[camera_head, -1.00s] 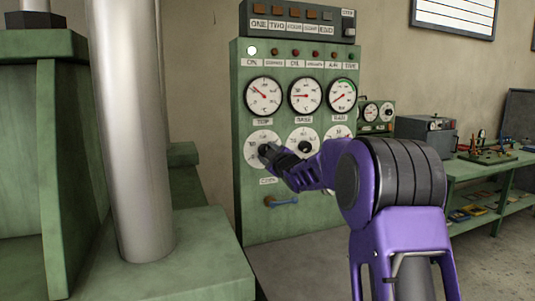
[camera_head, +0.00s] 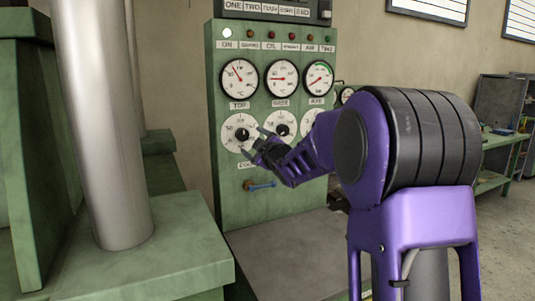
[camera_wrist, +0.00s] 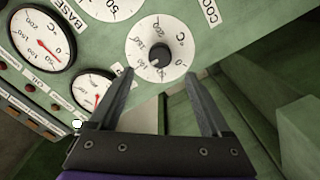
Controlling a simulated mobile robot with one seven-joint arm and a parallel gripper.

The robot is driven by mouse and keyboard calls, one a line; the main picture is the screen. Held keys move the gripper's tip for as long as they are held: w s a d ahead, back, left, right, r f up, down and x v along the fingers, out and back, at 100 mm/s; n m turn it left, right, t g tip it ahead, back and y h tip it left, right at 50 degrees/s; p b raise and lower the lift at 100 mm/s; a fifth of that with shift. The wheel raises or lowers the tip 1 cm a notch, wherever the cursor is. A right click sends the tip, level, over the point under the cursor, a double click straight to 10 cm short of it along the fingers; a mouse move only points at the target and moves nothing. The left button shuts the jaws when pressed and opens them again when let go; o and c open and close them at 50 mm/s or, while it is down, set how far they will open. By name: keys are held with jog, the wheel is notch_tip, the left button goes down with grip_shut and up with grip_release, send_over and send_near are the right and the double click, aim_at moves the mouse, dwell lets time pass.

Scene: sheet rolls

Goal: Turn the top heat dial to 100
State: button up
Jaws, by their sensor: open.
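The top heat dial (camera_head: 241,134) is a white round scale with a black knob, below the TOP gauge (camera_head: 239,80) on the green panel. In the wrist view, the dial (camera_wrist: 160,53) shows fully, with its knob's pointer towards the lower left of the picture. My gripper (camera_head: 253,141) is open and empty in front of the dial, a little to its right in the head view. In the wrist view, the fingertips of my gripper (camera_wrist: 159,73) lie either side of the dial's lower part and look apart from the knob. The TOP gauge's red needle points up and left.
The base heat dial (camera_head: 282,129) is just right of my gripper; the third dial is mostly hidden by my arm. A blue-handled lever (camera_head: 261,186) sticks out below. A metal column (camera_head: 100,120) on a green machine stands at the left.

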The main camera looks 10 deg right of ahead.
jog(key=s+d, duration=0.2)
jog(key=s, duration=0.7)
jog(key=shift+s, duration=0.25)
